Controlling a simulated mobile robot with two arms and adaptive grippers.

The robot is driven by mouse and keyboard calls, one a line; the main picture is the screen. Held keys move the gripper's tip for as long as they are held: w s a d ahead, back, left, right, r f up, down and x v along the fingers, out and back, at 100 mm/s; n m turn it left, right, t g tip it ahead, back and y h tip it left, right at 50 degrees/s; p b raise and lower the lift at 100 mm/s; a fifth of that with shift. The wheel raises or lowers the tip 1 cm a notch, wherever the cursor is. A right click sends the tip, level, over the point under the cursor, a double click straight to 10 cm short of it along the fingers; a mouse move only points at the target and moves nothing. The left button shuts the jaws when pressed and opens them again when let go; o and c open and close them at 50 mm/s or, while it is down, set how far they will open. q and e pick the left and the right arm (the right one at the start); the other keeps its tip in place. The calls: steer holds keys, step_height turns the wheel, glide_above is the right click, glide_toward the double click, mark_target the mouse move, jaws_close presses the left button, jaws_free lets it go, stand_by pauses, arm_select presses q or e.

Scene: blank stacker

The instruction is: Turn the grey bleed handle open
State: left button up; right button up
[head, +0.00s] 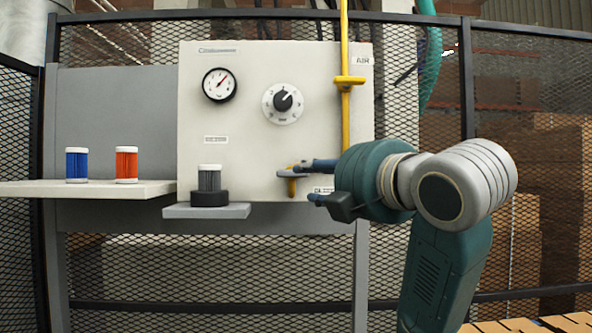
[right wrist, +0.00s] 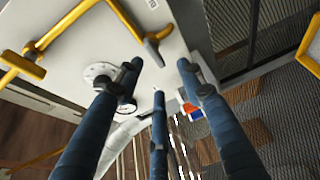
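The grey bleed handle (head: 285,173) sits low on the pale panel, on a short yellow fitting (head: 292,188). In the right wrist view the grey handle (right wrist: 155,45) shows at the end of a yellow pipe, beyond the fingertips. My right gripper (head: 316,182) is open at the right of the handle. Its upper finger is level with the handle and overlaps the fitting's right side in the head view; I cannot tell whether they touch. In the right wrist view the blue fingers of the gripper (right wrist: 160,80) are spread with nothing held between them. My left gripper is not in view.
The panel (head: 240,125) carries a gauge (head: 219,85) and a black dial (head: 283,100). A yellow pipe (head: 345,120) runs down its right side. A grey filter (head: 209,178) stands in a black holder. Blue (head: 77,164) and orange (head: 126,164) filters stand on the left shelf (head: 100,190).

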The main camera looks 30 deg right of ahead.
mark_target(293, 174)
steer(key=w+d+r+p, duration=0.1)
steer(key=w+p, duration=0.3)
steer(key=w, duration=0.6)
steer(key=shift+d, duration=0.45)
jaws_close()
